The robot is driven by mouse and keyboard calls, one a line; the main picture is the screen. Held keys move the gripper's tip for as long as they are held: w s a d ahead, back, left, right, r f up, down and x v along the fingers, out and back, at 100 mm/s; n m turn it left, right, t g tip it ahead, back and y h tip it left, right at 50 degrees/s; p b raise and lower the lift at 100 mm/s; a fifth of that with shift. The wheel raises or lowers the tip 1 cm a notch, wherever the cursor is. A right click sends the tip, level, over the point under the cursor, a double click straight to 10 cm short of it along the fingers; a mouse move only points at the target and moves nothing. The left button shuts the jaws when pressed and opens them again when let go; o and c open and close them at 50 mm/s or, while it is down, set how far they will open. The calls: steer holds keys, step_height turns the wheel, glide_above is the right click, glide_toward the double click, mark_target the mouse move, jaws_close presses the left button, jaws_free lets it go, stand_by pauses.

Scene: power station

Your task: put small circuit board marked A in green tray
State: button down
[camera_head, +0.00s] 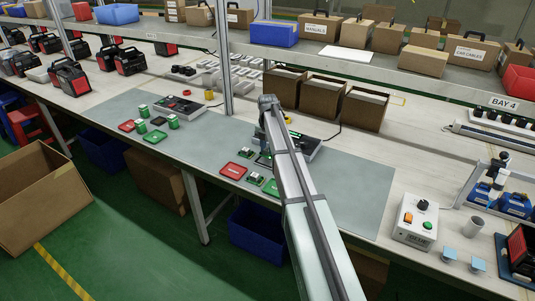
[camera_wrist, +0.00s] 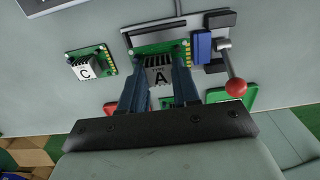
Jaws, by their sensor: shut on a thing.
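The small circuit board marked A (camera_wrist: 160,75) is green with a silver block. In the wrist view it sits between the fingers of my gripper (camera_wrist: 160,88), which is shut on it. It is at the front of a grey test fixture (camera_wrist: 146,27); I cannot tell whether it touches the fixture. The green tray (camera_wrist: 250,97) shows partly, right of the fingers and behind the gripper body; in the head view a green tray (camera_head: 271,188) is partly hidden by my arm. The head view hides most of the gripper and board A.
A lever with a red ball knob (camera_wrist: 236,87) stands close right of the fingers. A board marked C (camera_wrist: 90,66) lies on the mat to the left. A red tray (camera_head: 233,171) is left of the green one. The mat right of my arm (camera_head: 362,190) is clear.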

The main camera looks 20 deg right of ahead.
step_height(320, 180, up, 6)
steer(key=shift+s+d+r, duration=0.1)
steer(key=shift+d+r, duration=0.05)
steer(key=shift+r, duration=0.05)
steer(key=s+a, duration=0.1)
steer(key=s, duration=1.6)
steer(key=shift+a+f, duration=0.1)
steer(key=shift+f, duration=4.85)
steer(key=shift+f, duration=0.15)
steer(key=c, duration=0.8)
jaws_free()
step_height(320, 180, up, 12)
